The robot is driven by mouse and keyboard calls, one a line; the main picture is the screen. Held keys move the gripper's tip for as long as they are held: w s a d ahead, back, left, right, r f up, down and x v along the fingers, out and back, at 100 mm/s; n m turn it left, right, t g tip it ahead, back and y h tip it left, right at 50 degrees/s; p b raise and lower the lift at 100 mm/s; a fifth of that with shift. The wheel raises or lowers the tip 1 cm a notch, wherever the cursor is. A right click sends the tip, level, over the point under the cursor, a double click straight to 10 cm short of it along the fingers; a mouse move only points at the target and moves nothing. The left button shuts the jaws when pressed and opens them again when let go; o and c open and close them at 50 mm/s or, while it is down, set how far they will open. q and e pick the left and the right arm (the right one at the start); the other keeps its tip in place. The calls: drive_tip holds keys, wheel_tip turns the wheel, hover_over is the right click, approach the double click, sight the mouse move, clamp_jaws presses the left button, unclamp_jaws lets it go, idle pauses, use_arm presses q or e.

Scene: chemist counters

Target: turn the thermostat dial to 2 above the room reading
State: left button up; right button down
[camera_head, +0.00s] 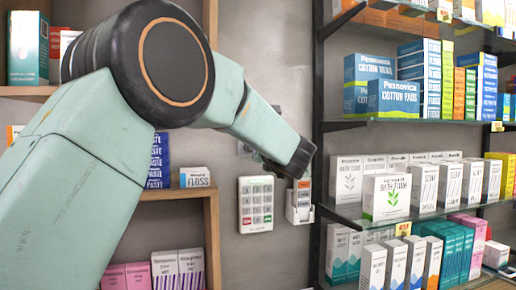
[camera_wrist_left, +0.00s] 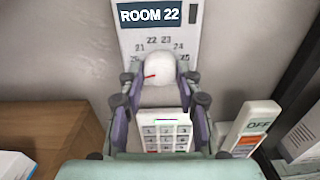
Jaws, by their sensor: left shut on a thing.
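The thermostat (camera_wrist_left: 158,35) is a pale wall plate with a dark display reading ROOM 22, in the left wrist view. Its white round dial (camera_wrist_left: 160,68) has a red pointer aimed left and slightly down, below the 21. Numbers 21 to 24 are readable on the arc; a 25 at the right is partly covered and lower left marks are hidden by a finger. My left gripper (camera_wrist_left: 160,78) is shut on the dial, one finger on each side. In the head view my left arm hides the thermostat. My right gripper is not in view.
Shelves of boxes (camera_head: 388,197) stand close at the right, a wooden shelf unit (camera_head: 211,235) at the left.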

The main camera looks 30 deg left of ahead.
use_arm(q)
drive_tip(key=shift+m, duration=14.9)
drive_tip(key=shift+f, duration=0.1)
drive_tip(key=o, duration=1.1)
drive_tip(key=shift+s+r, duration=0.1)
drive_tip(key=shift+r, duration=0.15)
drive_tip(key=shift+o, duration=0.2)
